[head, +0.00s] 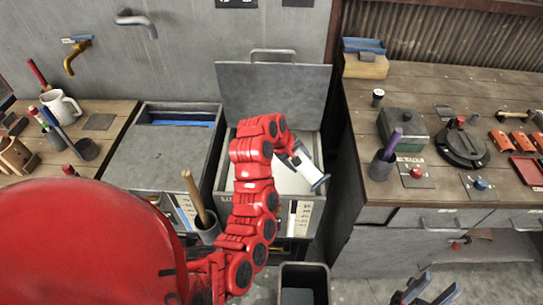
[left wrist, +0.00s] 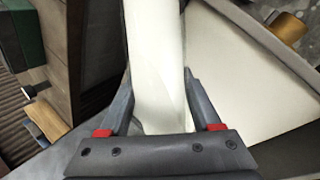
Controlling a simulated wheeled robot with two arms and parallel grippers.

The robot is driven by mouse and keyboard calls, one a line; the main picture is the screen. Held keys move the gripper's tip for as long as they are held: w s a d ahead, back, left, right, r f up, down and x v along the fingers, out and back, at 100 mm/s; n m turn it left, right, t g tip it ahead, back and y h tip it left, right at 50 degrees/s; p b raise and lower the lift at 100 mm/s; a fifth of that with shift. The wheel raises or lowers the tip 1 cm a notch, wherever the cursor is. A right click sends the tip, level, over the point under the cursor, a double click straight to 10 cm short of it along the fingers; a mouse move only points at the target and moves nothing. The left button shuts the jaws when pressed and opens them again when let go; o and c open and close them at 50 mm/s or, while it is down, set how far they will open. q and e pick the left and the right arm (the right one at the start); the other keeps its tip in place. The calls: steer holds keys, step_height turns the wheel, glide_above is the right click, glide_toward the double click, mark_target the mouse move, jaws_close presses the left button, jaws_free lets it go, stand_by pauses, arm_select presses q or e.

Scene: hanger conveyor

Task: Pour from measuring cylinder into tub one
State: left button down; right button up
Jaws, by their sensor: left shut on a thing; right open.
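The measuring cylinder (head: 312,172) is pale, with a bluish foot at its lower right end. It is tilted over the open right-hand tub (head: 222,182), which has a pale inside. My left gripper (head: 294,157) is shut on the cylinder. In the left wrist view the cylinder (left wrist: 155,55) fills the space between the fingers (left wrist: 158,78), with the pale tub inside (left wrist: 235,85) beside it. Any liquid in the cylinder cannot be made out. My right gripper (head: 436,288) is open and empty at the lower right, away from the tubs.
The open tub's grey lid (head: 275,95) stands upright behind it. A second tub (head: 160,160), mostly covered, is to its left. A dark cup with a wooden stick (head: 196,203) is in front. The right bench (head: 450,90) holds several tools. A dark bin (head: 303,268) is below.

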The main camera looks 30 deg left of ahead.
arm_select(q)
steer(key=shift+d+f+h+b, duration=0.1)
steer(key=shift+f+h+b, duration=0.25)
steer(key=shift+f+h, duration=0.15)
stand_by(1.1)
steer(key=shift+f+n+g+h+b, duration=0.3)
steer(key=shift+f+h+b, duration=0.05)
steer(key=shift+f+h, duration=0.15)
stand_by(0.8)
steer(key=shift+s+d+f+h, duration=0.1)
steer(key=shift+f+h, duration=0.05)
steer(key=shift+h, duration=0.45)
